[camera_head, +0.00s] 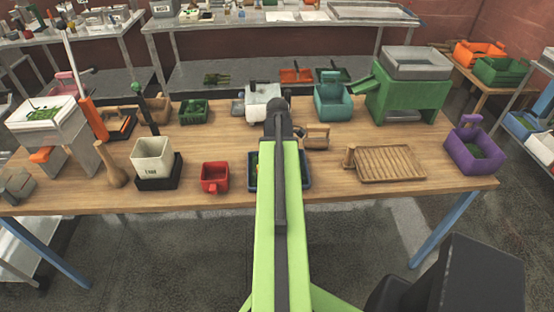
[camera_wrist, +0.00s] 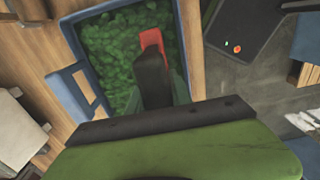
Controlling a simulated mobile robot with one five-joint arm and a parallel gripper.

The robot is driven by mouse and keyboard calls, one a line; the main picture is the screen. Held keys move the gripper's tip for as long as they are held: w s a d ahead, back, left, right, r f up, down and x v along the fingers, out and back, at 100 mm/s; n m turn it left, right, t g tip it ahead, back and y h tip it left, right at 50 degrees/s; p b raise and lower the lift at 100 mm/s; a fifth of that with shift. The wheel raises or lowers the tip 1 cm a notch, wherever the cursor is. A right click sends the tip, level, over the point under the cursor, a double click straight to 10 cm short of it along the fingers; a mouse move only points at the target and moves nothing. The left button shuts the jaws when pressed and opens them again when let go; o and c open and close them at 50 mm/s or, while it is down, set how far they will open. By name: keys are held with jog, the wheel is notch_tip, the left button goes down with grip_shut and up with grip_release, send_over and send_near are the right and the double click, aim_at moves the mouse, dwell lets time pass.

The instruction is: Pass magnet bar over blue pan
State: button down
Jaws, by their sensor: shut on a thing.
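The blue pan (camera_head: 307,172) sits near the table's front edge, mostly hidden behind my arm in the head view. In the wrist view its rim and side handle (camera_wrist: 62,92) show, and it is filled with green granules (camera_wrist: 120,60). My gripper (camera_wrist: 153,72) is over the pan and shut on a red piece, likely the magnet bar (camera_wrist: 151,39). Only the red end shows; the rest is hidden by the dark fingers. I cannot tell whether the bar touches the granules. The gripper is hidden behind my arm in the head view.
A red cup (camera_head: 215,177) and a white container (camera_head: 153,160) stand left of the pan. A ribbed wooden board (camera_head: 388,164) lies to the right, with a purple bin (camera_head: 474,150) beyond. A green machine (camera_head: 410,90) stands behind.

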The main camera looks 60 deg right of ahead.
notch_tip(320, 180, up, 6)
jog(key=p, duration=0.5)
jog(key=shift+d, duration=0.1)
jog(key=shift+f, duration=0.15)
